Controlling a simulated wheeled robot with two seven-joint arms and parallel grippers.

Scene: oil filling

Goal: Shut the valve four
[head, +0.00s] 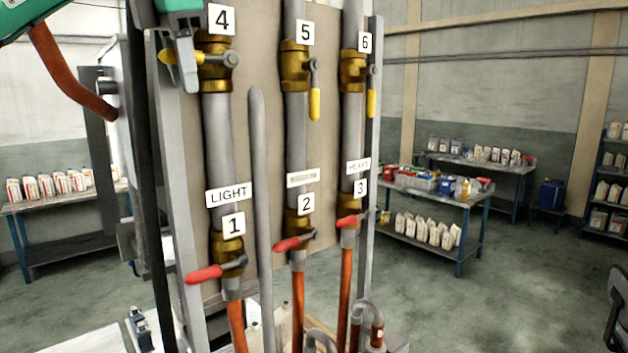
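Valve four (220,73) is a brass valve on the left grey pipe, just under the number 4 plate (221,19). Its yellow handle (212,57) lies about level, across the upright pipe, and points left. My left gripper (180,62), grey with a green body, is at the handle's outer end, at the panel's upper left. A grey finger covers part of the handle. Whether the fingers pinch it or only stand beside it cannot be told. My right gripper is not in view.
Valve five (294,66) and valve six (354,70) stand to the right, yellow handles pointing down. Below are red-handled valves one (227,250), two (298,228) and three (348,208). A grey upright rod (259,190) stands close to the left pipe. Tables with bottles are farther back.

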